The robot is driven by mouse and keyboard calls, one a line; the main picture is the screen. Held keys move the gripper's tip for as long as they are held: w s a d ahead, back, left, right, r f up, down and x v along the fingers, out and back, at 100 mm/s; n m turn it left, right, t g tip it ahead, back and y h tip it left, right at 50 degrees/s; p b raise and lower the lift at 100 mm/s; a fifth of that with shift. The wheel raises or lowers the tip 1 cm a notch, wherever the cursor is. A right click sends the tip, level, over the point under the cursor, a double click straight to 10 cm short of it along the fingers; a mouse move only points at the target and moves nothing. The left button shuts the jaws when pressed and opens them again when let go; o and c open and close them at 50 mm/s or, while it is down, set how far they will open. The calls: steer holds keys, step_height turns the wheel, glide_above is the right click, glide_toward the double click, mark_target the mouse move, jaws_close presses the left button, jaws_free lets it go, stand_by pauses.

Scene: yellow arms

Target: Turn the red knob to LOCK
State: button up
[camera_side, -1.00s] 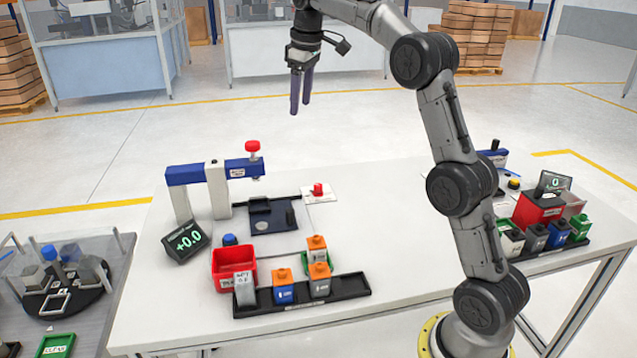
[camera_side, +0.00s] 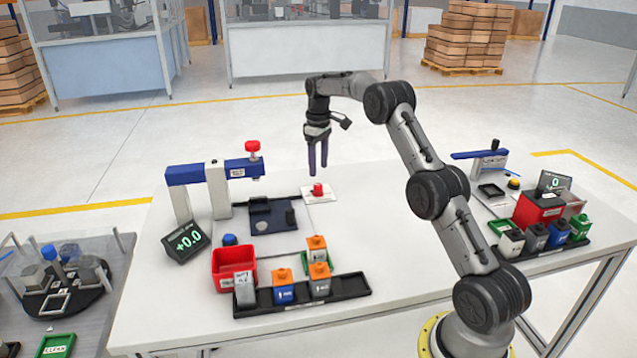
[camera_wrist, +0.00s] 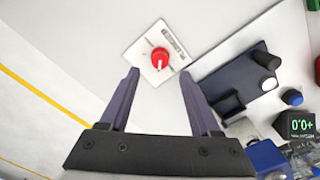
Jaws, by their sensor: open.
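The red knob (camera_side: 318,190) stands on a small white plate (camera_side: 331,193) at the far side of the white table. In the wrist view the knob (camera_wrist: 160,58) shows a white pointer mark on top, and the plate (camera_wrist: 138,50) carries dark lettering too small to read. My gripper (camera_side: 318,172) is open and empty, fingers pointing down, just above the knob in the side view. In the wrist view the knob lies beyond the fingertips (camera_wrist: 158,73), roughly centred between them and not touched.
A blue and white press frame (camera_side: 215,175) with a red top knob stands left of the plate. A dark fixture (camera_side: 270,215), a red bin (camera_side: 234,265) and a black tray (camera_side: 350,284) with several blocks sit nearer. A red box (camera_side: 537,208) is at right.

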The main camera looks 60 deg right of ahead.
mark_target(319, 185)
steer(key=shift+f, duration=3.2)
jaws_close()
